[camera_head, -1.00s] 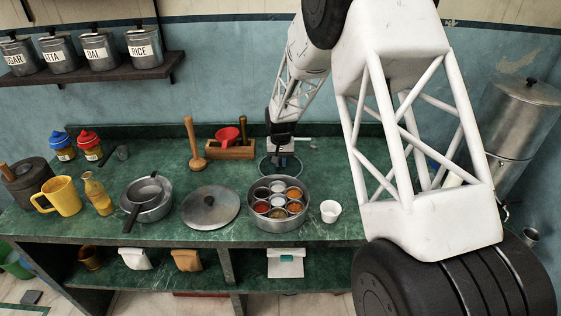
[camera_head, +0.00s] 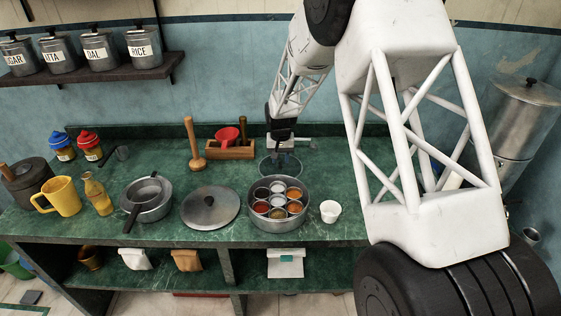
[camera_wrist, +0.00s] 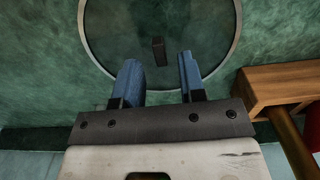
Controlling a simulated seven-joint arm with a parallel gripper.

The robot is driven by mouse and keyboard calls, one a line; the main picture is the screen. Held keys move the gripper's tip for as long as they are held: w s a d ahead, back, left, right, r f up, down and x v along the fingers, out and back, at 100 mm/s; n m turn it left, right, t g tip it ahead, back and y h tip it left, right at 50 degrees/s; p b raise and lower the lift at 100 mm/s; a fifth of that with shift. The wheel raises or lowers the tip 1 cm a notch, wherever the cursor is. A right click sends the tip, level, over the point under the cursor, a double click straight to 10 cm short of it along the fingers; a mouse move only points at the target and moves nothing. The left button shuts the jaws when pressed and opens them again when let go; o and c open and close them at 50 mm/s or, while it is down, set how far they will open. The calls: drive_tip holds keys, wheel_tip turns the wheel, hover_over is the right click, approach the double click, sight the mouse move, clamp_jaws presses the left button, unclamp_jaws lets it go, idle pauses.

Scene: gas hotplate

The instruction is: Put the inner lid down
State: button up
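The inner lid (camera_head: 268,169) is a see-through disc with a metal rim. It lies flat on the green counter behind the spice box. In the wrist view the lid (camera_wrist: 125,28) shows its dark knob (camera_wrist: 159,50) standing free. My gripper (camera_head: 284,152) is over the lid, with its blue fingers (camera_wrist: 157,64) apart and nothing between them. The knob is just beyond the fingertips in that view. The round steel spice box (camera_head: 279,222) stands open in front, holding several small cups of spices. Its large grey outer lid (camera_head: 210,207) lies to its left.
A wooden box (camera_head: 231,152) with a red funnel stands left of my gripper, beside a wooden masher (camera_head: 195,145). A white cup (camera_head: 330,211) stands right of the spice box. The counter right of the inner lid looks clear.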

sight(281, 164)
wheel_tip(281, 164, up, 10)
idle(0.5)
drive_tip(key=shift+r, duration=0.1)
idle(0.6)
drive_tip(key=s+d+r, duration=0.4)
drive_tip(key=s+r, duration=0.2)
drive_tip(key=s, duration=0.2)
drive_tip(key=s+d+r+t, duration=0.1)
drive_tip(key=s+d+r, duration=0.35)
drive_tip(key=s, duration=0.35)
drive_tip(key=s+d+r, duration=0.3)
drive_tip(key=s+r, duration=0.3)
drive_tip(key=s, duration=0.3)
drive_tip(key=s+d, duration=0.3)
drive_tip(key=s, duration=1)
drive_tip(key=s+d+t, duration=0.1)
drive_tip(key=s+d, duration=0.2)
drive_tip(key=s, duration=1)
drive_tip(key=shift+s+t, duration=0.25)
drive_tip(key=shift+t, duration=0.05)
